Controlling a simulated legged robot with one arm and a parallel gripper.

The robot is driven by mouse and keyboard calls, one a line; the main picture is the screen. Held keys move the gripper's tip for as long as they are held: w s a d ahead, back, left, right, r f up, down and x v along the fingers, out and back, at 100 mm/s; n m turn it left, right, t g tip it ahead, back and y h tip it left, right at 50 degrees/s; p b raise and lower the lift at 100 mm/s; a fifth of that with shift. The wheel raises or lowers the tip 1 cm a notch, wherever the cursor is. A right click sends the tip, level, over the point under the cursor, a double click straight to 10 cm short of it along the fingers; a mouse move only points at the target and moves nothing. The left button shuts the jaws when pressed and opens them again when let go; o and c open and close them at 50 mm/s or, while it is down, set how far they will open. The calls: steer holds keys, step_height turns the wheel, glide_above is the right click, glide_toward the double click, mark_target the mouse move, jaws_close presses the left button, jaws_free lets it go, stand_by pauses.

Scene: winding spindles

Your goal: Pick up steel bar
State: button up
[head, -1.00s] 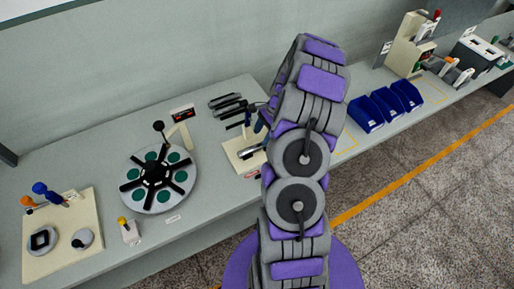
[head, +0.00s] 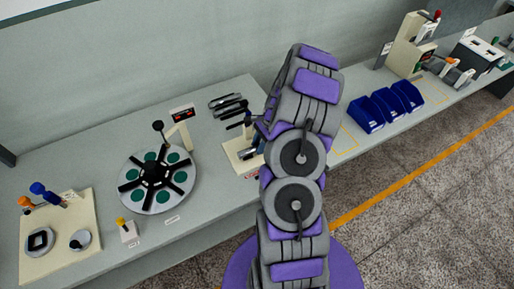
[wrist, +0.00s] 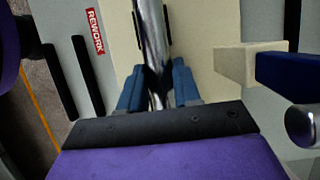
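The steel bar (wrist: 153,45) is a shiny rod that runs up the middle of the wrist view, over a cream base plate. The blue fingers of my gripper (wrist: 158,80) stand on both sides of the bar, very near it. I cannot tell whether they press on it. In the head view my gripper (head: 256,142) is low over the cream fixture plate (head: 232,146) on the bench. My own arm hides much of that spot, and the bar is hard to make out there.
A cream block (wrist: 235,64) and a dark blue part stand right of the fingers in the wrist view. A red REWORK label (wrist: 95,31) lies at left. On the bench (head: 95,155) are a round dial with green discs (head: 151,211) and blue bins (head: 366,115).

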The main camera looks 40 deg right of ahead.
jaws_close()
steer(key=shift+r, duration=0.2)
